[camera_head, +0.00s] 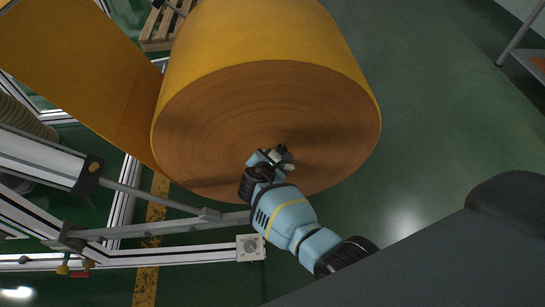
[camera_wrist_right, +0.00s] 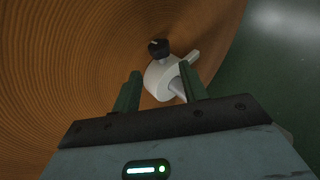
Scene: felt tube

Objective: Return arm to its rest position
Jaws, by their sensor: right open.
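A large roll of orange-brown felt (camera_head: 270,115) fills the upper middle of the head view, with its round end face towards me. My right gripper (camera_head: 275,158) is in front of the lower part of that face. In the right wrist view my right gripper (camera_wrist_right: 158,92) is open, its two fingers apart. A white collar with a black knob (camera_wrist_right: 160,75) sits just ahead of the fingertips, near the right finger, in front of the felt face (camera_wrist_right: 70,60). I cannot tell whether a finger touches it. My left gripper is not in view.
A metal frame (camera_head: 150,255) with rails runs below and left of the roll. A loose felt sheet (camera_head: 85,75) hangs at the left. A wooden pallet (camera_head: 160,30) lies behind. The green floor (camera_head: 440,110) on the right is clear, with a table (camera_head: 530,60) at the far right edge.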

